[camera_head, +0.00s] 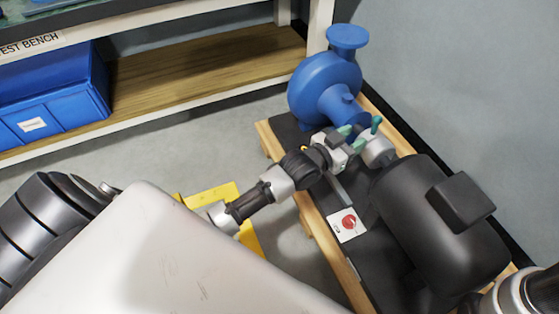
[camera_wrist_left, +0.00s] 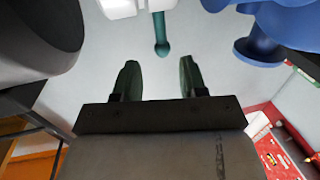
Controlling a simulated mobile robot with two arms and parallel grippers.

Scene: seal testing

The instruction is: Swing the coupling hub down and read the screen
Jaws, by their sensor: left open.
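The coupling hub (camera_head: 378,150) is a pale metal piece between the blue pump (camera_head: 325,88) and the black motor (camera_head: 435,215). A teal handle with a round end (camera_head: 376,122) sticks up from it. My left gripper (camera_head: 352,137) is open and empty, beside the hub on its left. In the left wrist view the teal handle (camera_wrist_left: 160,36) lies beyond the gap between my left fingertips (camera_wrist_left: 157,72), apart from both. The pale hub (camera_wrist_left: 118,8) is cut off at the top edge. I cannot make out a screen. My right gripper is out of view.
The pump and motor sit on a black base over a wooden pallet (camera_head: 312,222). A white plate with a red knob (camera_head: 348,224) is on the near side. A yellow object (camera_head: 213,195) is on the floor under my left arm. A blue bin (camera_head: 50,95) is on the bench shelf.

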